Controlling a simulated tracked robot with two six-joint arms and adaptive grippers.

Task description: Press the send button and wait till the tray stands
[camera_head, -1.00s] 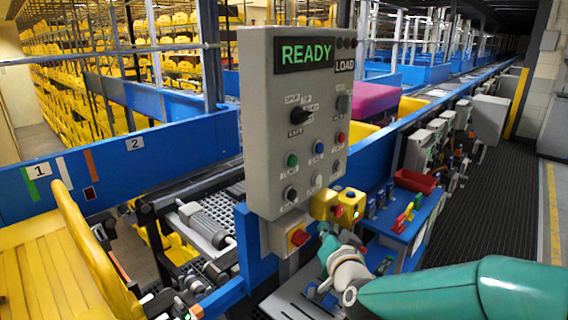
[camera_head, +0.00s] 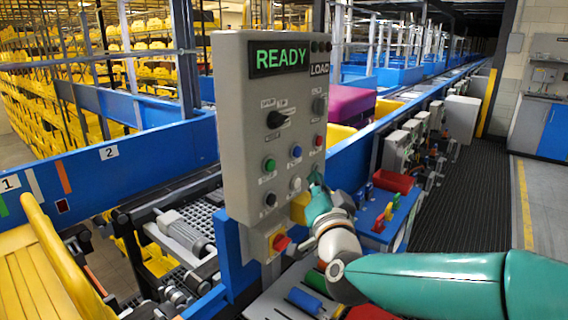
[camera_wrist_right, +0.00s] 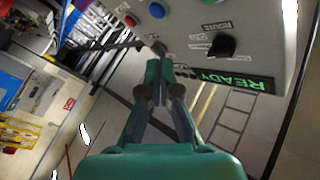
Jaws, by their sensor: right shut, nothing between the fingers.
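The grey control panel (camera_head: 238,150) stands upright in the middle of the head view, its display (camera_head: 280,57) reading READY in green. It carries a green button (camera_head: 269,164), a blue button (camera_head: 296,151), a red button (camera_head: 318,140), a pale button (camera_head: 295,184) and dark knobs; their small labels are too blurred to read. My right gripper (camera_head: 315,186) is shut and empty by the panel's lower right edge. In the right wrist view its fingertips (camera_wrist_right: 159,63) point toward the panel face; contact cannot be told. A yellow slatted tray (camera_head: 35,275) is at lower left. My left gripper is out of view.
A red-and-yellow switch (camera_head: 279,242) sits below the panel. A blue shelf with a red bin (camera_head: 393,181) stands right of my gripper. A purple load (camera_head: 350,103) lies on the conveyor behind the panel. The dark aisle floor (camera_head: 465,200) at right is clear.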

